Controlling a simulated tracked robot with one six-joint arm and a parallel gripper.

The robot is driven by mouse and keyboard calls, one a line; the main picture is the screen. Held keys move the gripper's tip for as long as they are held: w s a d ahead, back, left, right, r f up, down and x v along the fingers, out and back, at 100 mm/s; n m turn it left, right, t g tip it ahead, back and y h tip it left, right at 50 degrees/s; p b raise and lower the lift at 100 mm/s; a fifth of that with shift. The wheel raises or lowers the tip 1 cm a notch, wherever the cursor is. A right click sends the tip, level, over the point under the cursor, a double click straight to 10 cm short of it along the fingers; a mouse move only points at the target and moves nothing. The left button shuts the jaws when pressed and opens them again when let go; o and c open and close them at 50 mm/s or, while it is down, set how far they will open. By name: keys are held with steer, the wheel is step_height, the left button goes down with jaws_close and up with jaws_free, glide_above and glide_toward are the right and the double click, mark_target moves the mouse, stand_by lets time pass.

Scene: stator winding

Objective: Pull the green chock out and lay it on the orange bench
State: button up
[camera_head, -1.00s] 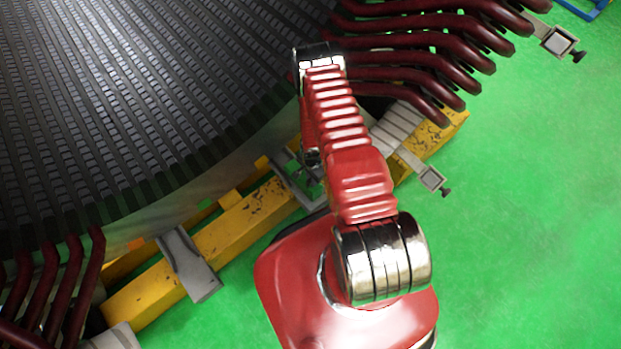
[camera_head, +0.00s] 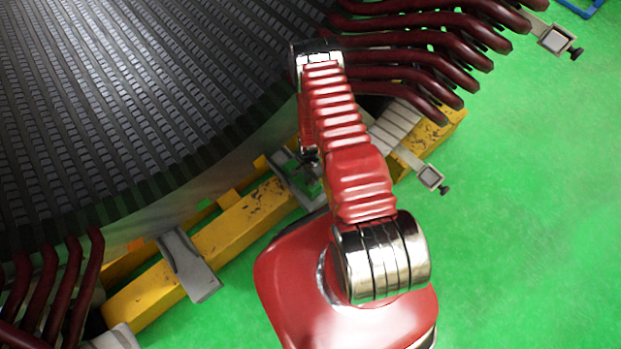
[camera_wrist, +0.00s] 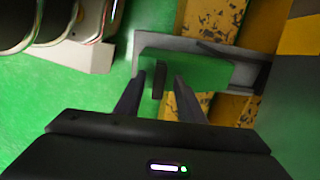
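The green chock (camera_wrist: 208,70) sits in a grey bracket (camera_wrist: 255,72) beside the yellow beam in the wrist view. A dark upright tab (camera_wrist: 158,80) stands in front of the chock. My gripper (camera_wrist: 160,78) is open, with one finger on each side of the tab; a gap shows on both sides. I see no orange bench in either view.
The dark stator (camera_head: 140,100) fills the upper left, with dark red coil bars (camera_head: 430,60) at its right. A worn yellow beam (camera_head: 235,225) runs below it, with grey brackets (camera_head: 190,268). Open green floor (camera_head: 540,220) lies at right.

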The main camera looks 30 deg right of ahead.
step_height(320, 180, up, 13)
stand_by(0.8)
steer(key=shift+f, duration=0.1)
steer(key=w+a+r+n+t, duration=0.1)
steer(key=w+a+r+n, duration=0.1)
steer(key=r, duration=1)
steer(key=w+a+r+n+t, duration=0.1)
steer(key=w+r+n, duration=0.15)
steer(key=r, duration=0.95)
steer(key=w+a+r+n+t, duration=0.1)
steer(key=a+r+n, duration=0.15)
steer(key=r, duration=0.95)
steer(key=s+a+r+n+t, duration=0.15)
steer(key=s+r, duration=0.25)
steer(key=r, duration=0.4)
steer(key=s+a+r+n+g, duration=0.1)
steer(key=s+a+r+n, duration=0.2)
steer(key=r, duration=0.4)
steer(key=s+a+r+n+t, duration=0.1)
steer(key=s+r+n, duration=0.1)
steer(key=s+r, duration=0.2)
steer(key=s+a+r+n+t, duration=0.1)
steer(key=s+r, duration=0.3)
steer(key=s, duration=0.5)
steer(key=shift+s+r+n, duration=0.2)
steer(key=shift+s+n, duration=0.2)
steer(key=shift+n, duration=0.15)
